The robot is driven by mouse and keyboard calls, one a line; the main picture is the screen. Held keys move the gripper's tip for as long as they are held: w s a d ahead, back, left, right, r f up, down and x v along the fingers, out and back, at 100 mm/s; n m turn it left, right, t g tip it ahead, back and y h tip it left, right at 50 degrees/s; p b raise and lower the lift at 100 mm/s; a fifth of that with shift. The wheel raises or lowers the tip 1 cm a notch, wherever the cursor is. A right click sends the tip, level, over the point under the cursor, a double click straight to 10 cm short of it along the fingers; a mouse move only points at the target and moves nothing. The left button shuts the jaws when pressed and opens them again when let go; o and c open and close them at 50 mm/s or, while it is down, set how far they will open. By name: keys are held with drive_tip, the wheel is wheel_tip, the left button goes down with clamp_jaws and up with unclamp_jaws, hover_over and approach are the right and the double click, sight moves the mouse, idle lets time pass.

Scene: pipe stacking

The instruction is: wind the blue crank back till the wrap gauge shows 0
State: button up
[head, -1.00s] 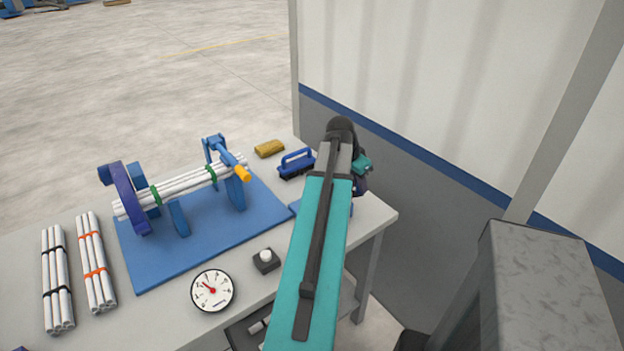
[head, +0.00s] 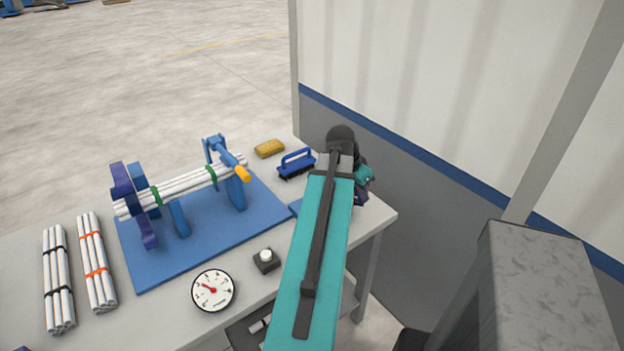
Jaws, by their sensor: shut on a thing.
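The wrap gauge (head: 213,291) is a round white dial at the table's front. Its red needle points left and slightly up; the numbers are too small to read surely. My gripper (head: 360,193) is at the table's right end, mostly hidden behind my teal arm, shut on what seems to be the blue crank (head: 358,200), of which only a bit of blue shows. A purple wrapping ring (head: 146,228) stands around the left end of a white pipe bundle (head: 185,184) with green bands, on a blue stand (head: 180,255).
A blue lever with a yellow grip (head: 242,174) stands at the bundle's right end. A blue brush (head: 297,164) and yellow sponge (head: 269,148) lie behind. A black button box (head: 265,260) is in front. Two banded pipe bundles (head: 59,285) lie left. A wall stands right.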

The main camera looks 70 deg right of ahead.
idle(0.3)
drive_tip(key=a, duration=0.3)
drive_tip(key=shift+w+a, duration=0.2)
drive_tip(key=shift+a, duration=0.1)
drive_tip(key=shift+f+b, duration=0.2)
drive_tip(key=shift+b, duration=0.9)
drive_tip(key=w+a+b, duration=0.1)
drive_tip(key=b, duration=0.8)
drive_tip(key=shift+a, duration=0.2)
drive_tip(key=shift+w+a+r, duration=0.15)
drive_tip(key=shift+a, duration=0.25)
drive_tip(key=shift+w+a+r, duration=0.1)
drive_tip(key=shift+w+a, duration=0.05)
drive_tip(key=shift+a, duration=0.25)
drive_tip(key=shift+w+f, duration=0.1)
